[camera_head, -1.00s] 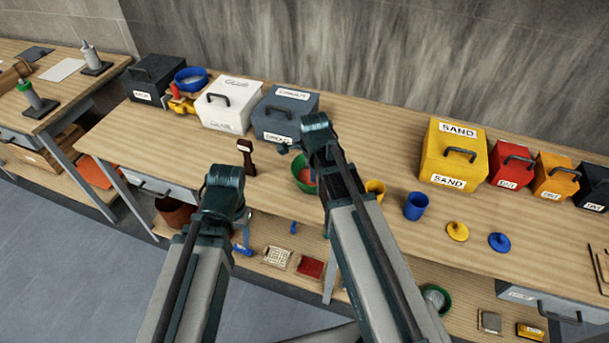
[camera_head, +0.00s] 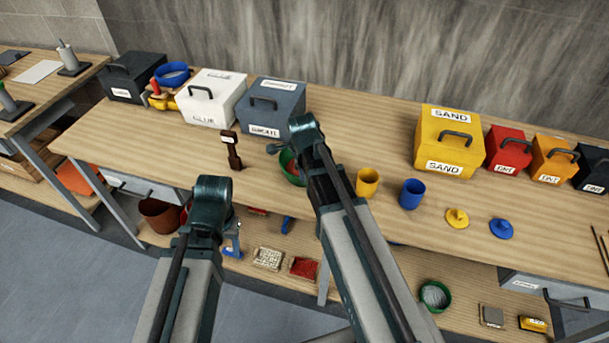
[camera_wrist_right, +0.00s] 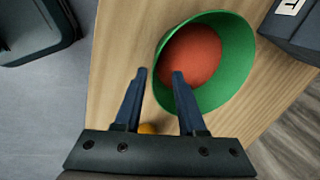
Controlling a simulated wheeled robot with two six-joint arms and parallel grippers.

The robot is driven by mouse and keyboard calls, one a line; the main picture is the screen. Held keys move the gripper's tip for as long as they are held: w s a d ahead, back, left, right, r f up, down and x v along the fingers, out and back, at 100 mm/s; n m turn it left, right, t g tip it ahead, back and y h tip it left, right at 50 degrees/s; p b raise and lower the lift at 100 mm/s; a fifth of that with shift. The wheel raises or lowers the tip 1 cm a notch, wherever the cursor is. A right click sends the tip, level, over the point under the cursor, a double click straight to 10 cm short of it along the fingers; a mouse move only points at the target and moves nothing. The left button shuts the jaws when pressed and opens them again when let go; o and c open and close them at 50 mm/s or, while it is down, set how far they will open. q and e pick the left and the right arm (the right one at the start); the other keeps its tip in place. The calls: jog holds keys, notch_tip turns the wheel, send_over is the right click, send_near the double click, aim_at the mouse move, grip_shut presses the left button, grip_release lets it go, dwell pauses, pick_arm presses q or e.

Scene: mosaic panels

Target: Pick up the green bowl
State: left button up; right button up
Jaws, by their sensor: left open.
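A green bowl with red contents (camera_head: 285,163) stands on the long wooden bench, partly hidden by my right arm. It shows large in the right wrist view (camera_wrist_right: 237,62), right of centre. My right gripper (camera_wrist_right: 159,74) is open, its fingers pointing at the bowl's near left rim. One finger overlaps the bowl in the picture and the other is left of it; contact cannot be told. My left gripper (camera_head: 236,226) is mostly hidden behind its arm, low in front of the bench, away from the bowl. A second green bowl with grey contents (camera_head: 447,297) is on the lower shelf.
A dark grey box (camera_head: 273,110) stands behind the bowl, and a brown upright tool (camera_head: 233,150) to its left. A yellow cup (camera_head: 367,182) and a blue cup (camera_head: 411,194) stand to the right. A yellow sand box (camera_head: 447,140) is farther right.

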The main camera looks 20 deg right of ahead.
aim_at(305, 186)
jog(key=shift+f, duration=0.25)
jog(key=b+x, duration=0.4)
jog(key=shift+s+d+f+b, duration=0.25)
jog(key=shift+s+f+b, duration=0.05)
jog(key=shift+w+f+b, duration=0.15)
jog(key=shift+f+b, duration=0.15)
jog(key=shift+r, duration=0.1)
grip_shut()
dwell(0.9)
